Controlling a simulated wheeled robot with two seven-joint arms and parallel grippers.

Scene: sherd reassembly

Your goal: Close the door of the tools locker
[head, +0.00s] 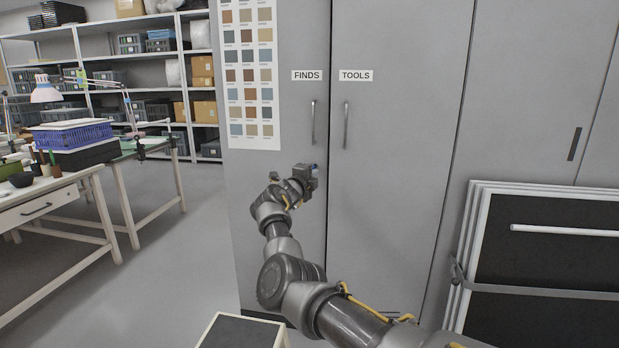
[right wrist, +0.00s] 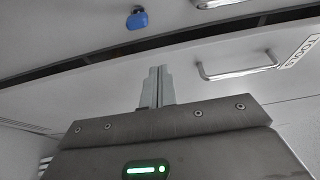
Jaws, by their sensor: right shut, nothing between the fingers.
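The grey tools locker door (head: 395,215) is in the middle of the head view, with a TOOLS label and a vertical bar handle (head: 346,125). It looks almost flush with the finds locker door (head: 280,180) to its left. In the right wrist view a dark gap runs between the two doors, beside the tools handle (right wrist: 237,75); I cannot tell whether the tools door is fully shut. My right gripper (head: 314,170) is shut and empty, below the handles near the seam. Its closed fingers show in the wrist view (right wrist: 156,85); contact is unclear. My left gripper is out of view.
A blue tag (right wrist: 136,20) is on the finds side, near my right gripper. Framed dark panels (head: 545,260) lean at the right. A black-topped box (head: 242,332) stands on the floor in front. A workbench (head: 60,195) is at the left, with open floor between.

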